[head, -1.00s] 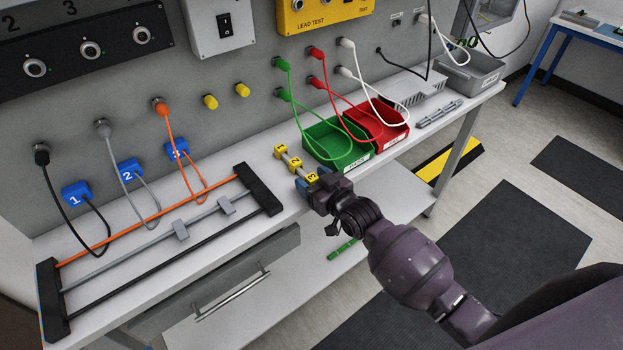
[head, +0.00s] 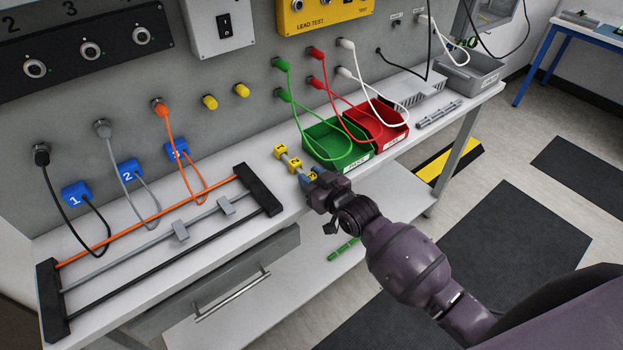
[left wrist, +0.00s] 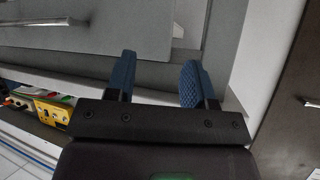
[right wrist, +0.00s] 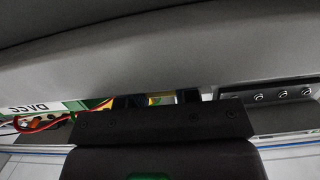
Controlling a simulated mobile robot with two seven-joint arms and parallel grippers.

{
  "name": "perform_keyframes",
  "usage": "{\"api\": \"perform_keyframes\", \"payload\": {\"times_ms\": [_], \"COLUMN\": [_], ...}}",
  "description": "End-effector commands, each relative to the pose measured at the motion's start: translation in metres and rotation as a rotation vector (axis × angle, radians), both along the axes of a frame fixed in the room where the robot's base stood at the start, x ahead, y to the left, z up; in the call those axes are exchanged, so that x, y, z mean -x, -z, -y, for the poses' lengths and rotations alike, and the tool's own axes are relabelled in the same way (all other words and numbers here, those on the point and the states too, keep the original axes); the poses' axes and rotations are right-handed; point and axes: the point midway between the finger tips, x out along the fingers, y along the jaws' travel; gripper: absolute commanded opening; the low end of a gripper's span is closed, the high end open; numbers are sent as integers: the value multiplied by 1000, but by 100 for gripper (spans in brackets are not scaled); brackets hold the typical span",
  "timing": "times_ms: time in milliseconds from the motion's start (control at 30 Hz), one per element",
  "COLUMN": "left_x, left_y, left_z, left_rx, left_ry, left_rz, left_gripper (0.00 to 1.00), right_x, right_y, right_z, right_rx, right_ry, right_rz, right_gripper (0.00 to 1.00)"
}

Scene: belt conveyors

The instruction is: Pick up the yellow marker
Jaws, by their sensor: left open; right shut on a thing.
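Yellow markers sit in a row on a grey strip on the bench, left of the green bin. The far one (head: 280,151) and the middle one stand clear. The near yellow marker (head: 312,176) is partly hidden by my right gripper (head: 308,181), which is shut on it at the bench's front edge. In the right wrist view, a bit of yellow shows between the fingers of my right gripper (right wrist: 160,99); the rest is hidden. My left gripper (left wrist: 158,80) is open and empty in front of a grey drawer front, seen only in the left wrist view.
A green bin (head: 320,131) and a red bin (head: 398,133) stand just right of the markers, with looped leads hanging over them. A rack with orange, grey and black rods (head: 264,190) lies to the left. A green piece (head: 341,250) lies on the lower shelf.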

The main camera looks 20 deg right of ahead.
Motion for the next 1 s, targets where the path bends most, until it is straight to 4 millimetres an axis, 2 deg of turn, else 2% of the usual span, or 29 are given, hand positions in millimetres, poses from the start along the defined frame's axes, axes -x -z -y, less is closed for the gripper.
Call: {"api": "perform_keyframes", "payload": {"times_ms": [167,500,700,833,1000], "left_x": [-1,-4,-6,-6,-6], "left_y": [-5,-15,-19,-20,-21], "left_z": [0,0,1,1,1], "left_rx": [0,0,0,0,0], "left_ry": [0,2,3,3,3], "left_rz": [2,10,14,15,15], "left_gripper": [49,49,49,49,49], "right_x": [0,0,0,0,0], "right_y": [-26,-113,-157,-178,-193], "right_z": [0,0,0,0,0], "right_rx": [-1,1,1,0,0], "right_ry": [-1,0,0,0,0], "right_rz": [4,7,6,4,2], "right_gripper": [7,7,7,7,7]}}
